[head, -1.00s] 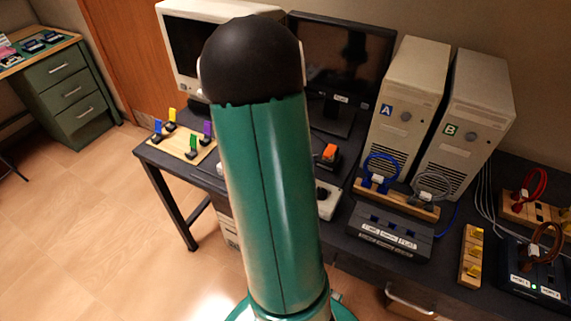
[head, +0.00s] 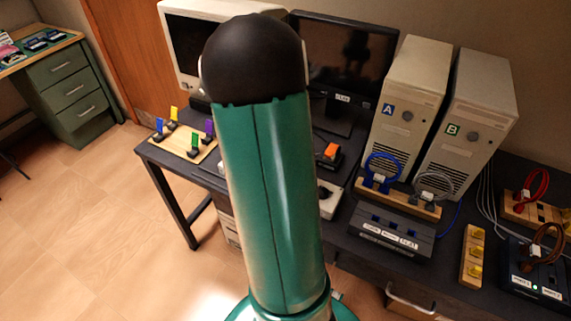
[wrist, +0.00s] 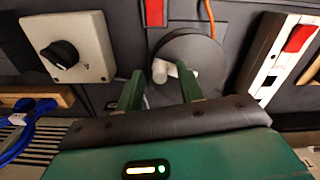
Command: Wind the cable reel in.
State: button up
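The cable reel (wrist: 203,54) is a dark round disc in the wrist view, with a pale crank handle (wrist: 160,70) on its face. An orange cable (wrist: 210,14) shows at its upper right. My gripper (wrist: 159,72) is just in front of the reel. Its two green fingers are apart, with the pale handle showing between their tips. I cannot tell whether either finger touches the handle. In the head view my own arm hides the reel and the gripper.
A white box with a black knob (wrist: 68,48) lies left of the reel. A pale strip with a red switch (wrist: 299,38) is at the right. Blue cable (wrist: 18,140) is at lower left. Computer towers (head: 394,105) and a monitor (head: 343,65) stand on the dark desk.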

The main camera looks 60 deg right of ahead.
notch_tip(320, 180, up, 13)
jog(key=shift+r, duration=0.2)
dwell(0.6)
jog(key=w+a+r+n+t, duration=0.1)
jog(key=w+a+r+n, duration=0.1)
jog(key=a, duration=0.4)
jog(key=w+a+r+n+t, duration=0.1)
jog(key=w+a+r+n, duration=0.15)
jog(key=a, duration=0.25)
jog(key=s+a+r+n+t, duration=0.1)
jog(key=a+n, duration=0.4)
jog(key=a, duration=0.8)
jog(key=s+a+r+n+t, duration=0.2)
jog(key=a+n, duration=0.3)
jog(key=a, duration=0.8)
jog(key=shift+s+a+r+t, duration=0.2)
jog(key=shift+s+r+t, duration=0.1)
jog(key=shift+s, duration=0.45)
jog(key=shift+d, duration=0.15)
